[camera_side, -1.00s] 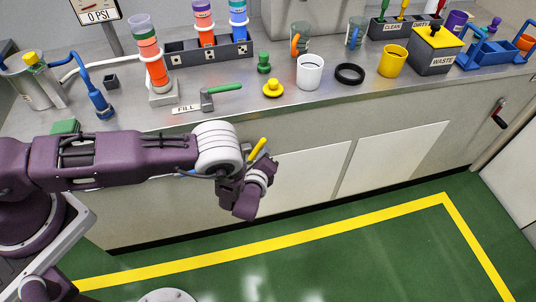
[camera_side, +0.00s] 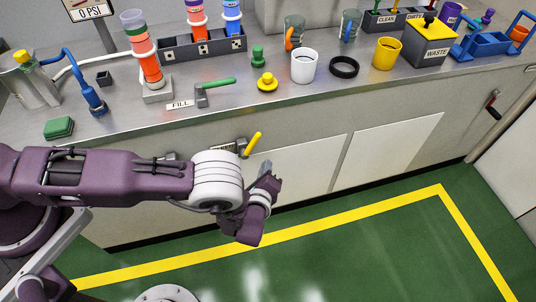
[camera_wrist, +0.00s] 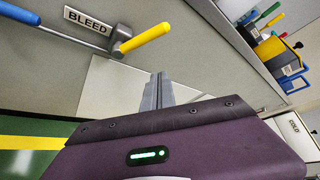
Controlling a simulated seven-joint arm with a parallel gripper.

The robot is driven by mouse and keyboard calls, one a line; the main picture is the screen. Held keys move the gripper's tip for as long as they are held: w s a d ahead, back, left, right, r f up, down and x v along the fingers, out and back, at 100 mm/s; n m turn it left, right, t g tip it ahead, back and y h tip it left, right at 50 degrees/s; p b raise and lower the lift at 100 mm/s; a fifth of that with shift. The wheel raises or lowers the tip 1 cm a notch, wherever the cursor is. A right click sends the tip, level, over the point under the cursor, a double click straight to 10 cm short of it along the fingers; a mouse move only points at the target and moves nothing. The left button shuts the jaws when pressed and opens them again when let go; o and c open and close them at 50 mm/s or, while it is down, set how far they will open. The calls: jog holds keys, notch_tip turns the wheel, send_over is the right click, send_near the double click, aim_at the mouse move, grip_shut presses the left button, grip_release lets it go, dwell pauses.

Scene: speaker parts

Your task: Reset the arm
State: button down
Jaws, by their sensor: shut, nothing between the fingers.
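My arm reaches in from the left in the side view, in front of the metal counter. My gripper (camera_side: 267,168) is below the counter's front edge, beside the cabinet doors, and holds nothing. In the wrist view my gripper's grey fingers (camera_wrist: 158,88) are together, pointing at the cabinet front. A lever with a yellow handle (camera_side: 252,144) is on the counter front, just above and left of the gripper in the side view. In the wrist view the yellow handle (camera_wrist: 145,38) shows beside a BLEED label (camera_wrist: 87,22), apart from the fingers.
On the counter (camera_side: 230,115) stand a white cup (camera_side: 304,68), a black ring (camera_side: 344,67), a yellow cup (camera_side: 387,54), a WASTE box (camera_side: 430,46), a green-handled FILL lever (camera_side: 216,87) and a green sponge (camera_side: 59,128). The green floor with a yellow line (camera_side: 350,215) is clear.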

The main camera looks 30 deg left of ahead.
jog(key=shift+v, duration=1.1)
jog(key=shift+s+f, duration=0.1)
